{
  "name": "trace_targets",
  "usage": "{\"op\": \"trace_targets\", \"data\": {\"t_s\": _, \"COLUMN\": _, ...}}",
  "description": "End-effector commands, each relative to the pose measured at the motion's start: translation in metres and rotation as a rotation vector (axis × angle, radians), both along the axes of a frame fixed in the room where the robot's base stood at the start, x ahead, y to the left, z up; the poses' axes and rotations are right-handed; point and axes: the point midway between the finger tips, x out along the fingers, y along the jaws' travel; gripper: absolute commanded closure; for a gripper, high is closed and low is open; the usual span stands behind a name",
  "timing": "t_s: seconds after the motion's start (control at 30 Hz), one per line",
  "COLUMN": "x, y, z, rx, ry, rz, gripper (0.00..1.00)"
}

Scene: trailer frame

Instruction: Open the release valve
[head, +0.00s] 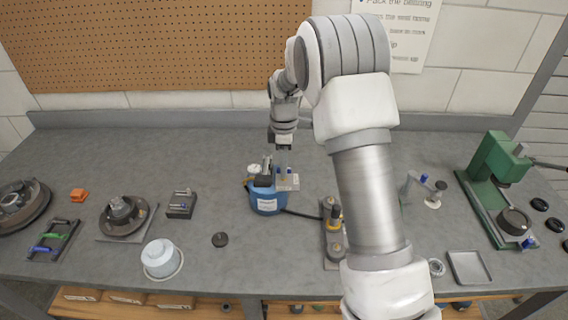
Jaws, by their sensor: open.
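A small blue unit (268,203) with a white label, a dark top and a round white gauge (254,168) stands near the middle of the workbench. It looks like a hand pump, and a black hose runs from it to the right. My gripper (278,167) points down right over the top of this unit. It is open, its fingers close to a light-coloured block (288,182) at the unit's upper right. I cannot tell whether the fingers touch anything. The release valve cannot be made out; the gripper may cover it.
On the grey workbench (90,165), a hub on a plate (122,215), a white pot (161,259) and a black puck (220,240) stand left. A brass-topped fixture (334,235) stands close right, partly behind my arm. A green press (490,180) stands far right. The back left is clear.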

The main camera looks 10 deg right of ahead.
Motion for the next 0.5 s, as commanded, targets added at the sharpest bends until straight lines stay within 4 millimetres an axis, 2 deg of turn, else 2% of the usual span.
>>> {"op": "trace_targets", "data": {"t_s": 0.27, "x": 0.0001, "y": 0.0000, "z": -0.0015, "rx": 0.000, "ry": -0.001, "rz": 0.000, "gripper": 0.51}}
{"op": "trace_targets", "data": {"t_s": 0.5, "x": 0.0001, "y": -0.0001, "z": -0.0013, "rx": 0.000, "ry": 0.000, "rz": 0.000, "gripper": 0.93}}
